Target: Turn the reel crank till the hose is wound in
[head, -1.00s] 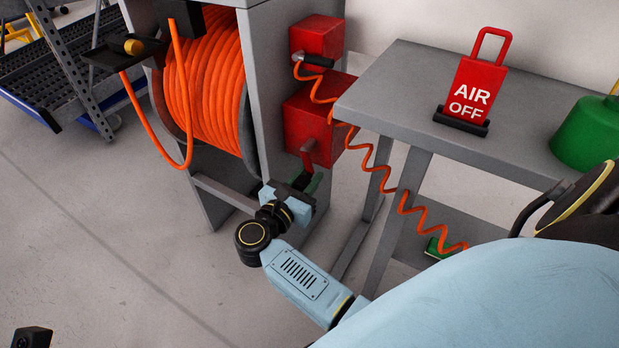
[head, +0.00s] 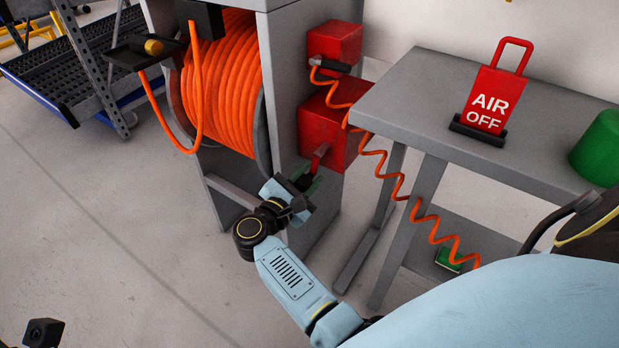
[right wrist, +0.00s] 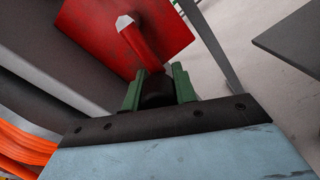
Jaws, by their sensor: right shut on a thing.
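The hose reel, wound with orange hose (head: 232,85), stands in a grey cabinet frame (head: 283,70). A red box (head: 338,130) is on the cabinet's right side, with a red crank arm (head: 319,156) on it. The crank arm also shows in the right wrist view (right wrist: 139,45), running down to a dark handle (right wrist: 157,88). My right gripper (head: 303,184) is shut on that handle, its green fingers on both sides in the right wrist view (right wrist: 158,85). A loop of hose (head: 190,140) hangs at the reel's front. My left gripper is not in view.
A grey table (head: 425,98) on the right carries a red AIR OFF sign (head: 493,95) and a green container (head: 598,150). A coiled orange air line (head: 400,190) hangs from the upper red box (head: 335,45).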

